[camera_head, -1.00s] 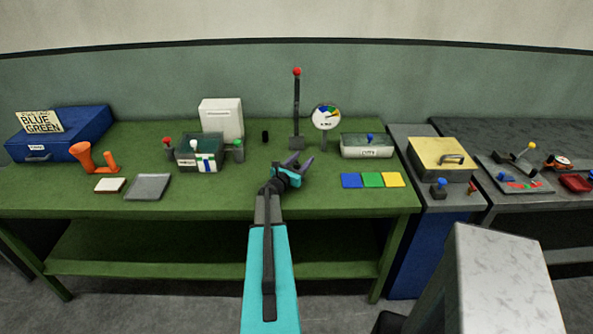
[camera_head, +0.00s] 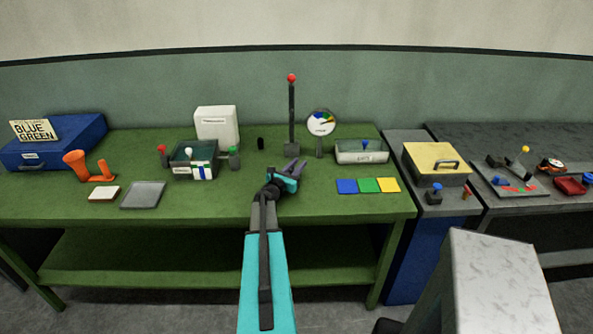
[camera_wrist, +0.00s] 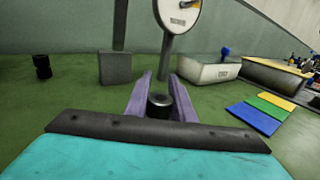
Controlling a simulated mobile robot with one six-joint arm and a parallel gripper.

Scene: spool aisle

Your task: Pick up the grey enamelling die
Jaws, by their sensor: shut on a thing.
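The grey enamelling die appears to be the small dark grey cylinder (camera_wrist: 160,104) with a round recess in its top, upright between my gripper's fingers in the wrist view. My gripper (camera_head: 296,165) is over the green bench (camera_head: 230,200), near its middle. In the wrist view, my gripper's purple fingers (camera_wrist: 160,92) are shut on the die, one on each side. The die's lower part is hidden by the gripper body, so I cannot tell whether it touches the bench. In the head view the die cannot be made out.
A black cylinder (camera_head: 261,143) stands behind and left. A red-knobbed lever (camera_head: 292,110) and a dial gauge (camera_head: 321,123) stand close behind my gripper. Blue, green and yellow pads (camera_head: 368,186) and a grey tray (camera_head: 361,157) lie right. An open green box (camera_head: 181,172) is left.

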